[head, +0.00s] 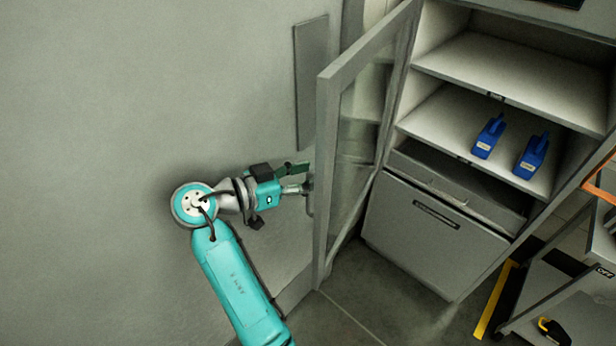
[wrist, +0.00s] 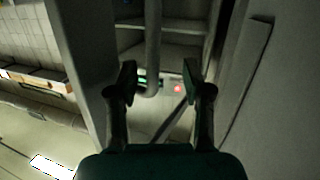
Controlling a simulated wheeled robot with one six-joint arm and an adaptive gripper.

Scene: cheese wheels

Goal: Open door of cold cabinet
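The cold cabinet (head: 440,235) stands at the right in the head view. Its glass door (head: 355,135) is swung wide open toward the left, with shelves exposed. My gripper (head: 303,179) is at the outer face of the door, beside its handle (head: 310,196). In the wrist view my gripper (wrist: 160,82) has its two fingers apart. The handle (wrist: 153,45) shows as a vertical bar between them, nearer the left finger. I cannot tell whether either finger touches it.
Two blue devices (head: 489,137) (head: 532,157) sit on a cabinet shelf. A grey wall (head: 150,90) with a flat panel (head: 311,82) is close behind my arm. A cart (head: 560,290) stands at the lower right, beside a yellow floor strip (head: 495,300). Floor (head: 365,300) before the cabinet is clear.

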